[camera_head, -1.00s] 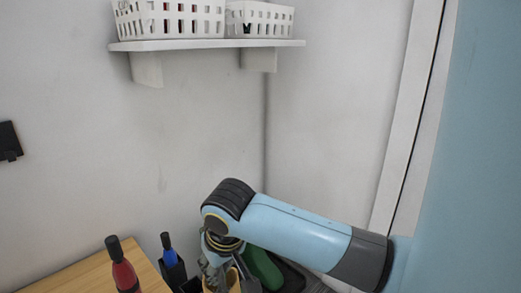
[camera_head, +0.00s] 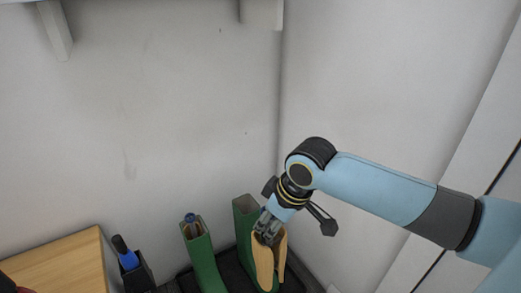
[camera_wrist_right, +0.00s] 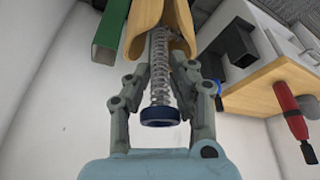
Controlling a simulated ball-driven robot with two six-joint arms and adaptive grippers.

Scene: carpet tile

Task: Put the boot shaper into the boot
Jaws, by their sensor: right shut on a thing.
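The boot shaper (camera_head: 264,262) has wooden halves. In the right wrist view its spring rod and blue knob (camera_wrist_right: 160,116) lie between the fingers, with the wood (camera_wrist_right: 150,25) beyond. My right gripper (camera_head: 268,226) is shut on the shaper. The shaper hangs wood down in front of the right green boot (camera_head: 244,222), outside its open top. Whether they touch is unclear. A green boot also shows in the right wrist view (camera_wrist_right: 111,30). My left gripper is not in view.
The boots stand on a dark tray (camera_head: 234,281) by the wall corner. A black holder with a blue-handled item (camera_head: 125,254) stands left of them, beside a wooden top (camera_head: 62,263). A red item (camera_wrist_right: 292,112) shows in the right wrist view.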

